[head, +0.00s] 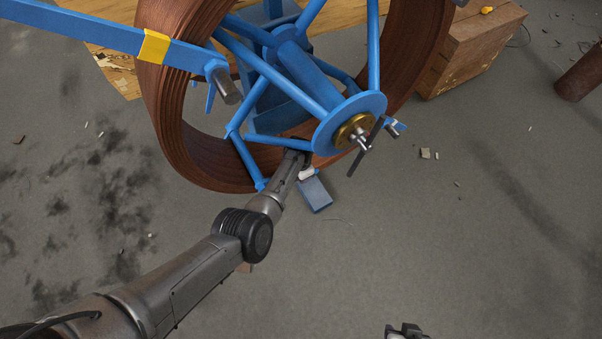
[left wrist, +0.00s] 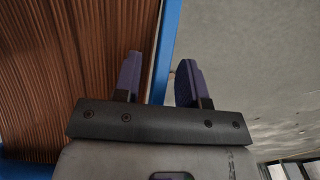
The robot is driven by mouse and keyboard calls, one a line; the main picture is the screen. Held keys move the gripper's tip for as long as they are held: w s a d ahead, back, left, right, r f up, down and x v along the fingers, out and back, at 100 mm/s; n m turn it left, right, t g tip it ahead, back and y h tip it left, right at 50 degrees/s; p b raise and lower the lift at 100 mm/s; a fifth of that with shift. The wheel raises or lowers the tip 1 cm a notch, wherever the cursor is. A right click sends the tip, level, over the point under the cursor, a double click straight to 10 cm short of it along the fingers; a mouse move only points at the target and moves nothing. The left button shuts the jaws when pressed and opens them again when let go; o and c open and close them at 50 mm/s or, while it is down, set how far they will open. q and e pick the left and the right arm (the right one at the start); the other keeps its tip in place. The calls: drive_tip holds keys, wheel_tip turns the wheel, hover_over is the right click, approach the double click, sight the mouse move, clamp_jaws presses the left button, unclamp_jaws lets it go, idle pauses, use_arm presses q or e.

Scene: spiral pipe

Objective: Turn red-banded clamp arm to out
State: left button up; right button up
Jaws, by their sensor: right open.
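A blue reel frame (head: 285,98) carries a thick coil of brown pipe (head: 175,120). A blue arm with a yellow band (head: 155,46) reaches in from the upper left. I see no red band in either view. My left gripper (head: 297,158) is low at the frame, below the hub, its tips partly hidden. In the left wrist view, the left gripper (left wrist: 157,80) has its two dark fingers apart, with a blue bar (left wrist: 167,45) passing between or behind them; contact cannot be told. My right gripper (head: 405,331) is open and empty at the bottom edge.
The hub has a blue disc (head: 330,130), a brass centre and a dark crossbar (head: 366,146) in front. A wooden crate (head: 470,52) stands at the upper right, and a rusty cylinder (head: 580,75) is beyond it. The grey floor (head: 480,240) at the right is mostly clear.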

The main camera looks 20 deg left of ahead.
use_arm(q)
wheel_tip(320, 180, up, 14)
drive_tip(key=p, duration=1)
drive_tip(key=shift+a, duration=0.15)
